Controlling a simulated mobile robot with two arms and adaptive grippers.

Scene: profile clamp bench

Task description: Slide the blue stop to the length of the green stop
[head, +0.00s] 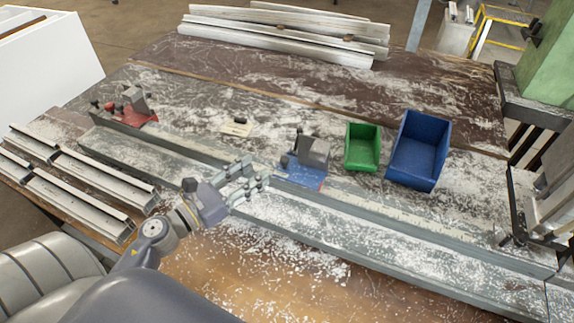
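The blue stop (301,172) has a blue base with a grey metal block and a dark knob on top. It sits on the long metal rail (395,213) at the middle of the bench. My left gripper (258,177) is just left of the blue stop, low over the rail. Its fingers look spread, with nothing seen between them. Whether a finger touches the stop's base cannot be told. I see no green stop; a stop with a red base (135,113) sits farther left on the rail. My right gripper is not in view.
A green bin (362,148) and a larger blue bin (418,150) stand behind the rail. Metal profiles lie at the left (88,187) and back (280,38). A green machine (547,60) stands at the right.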

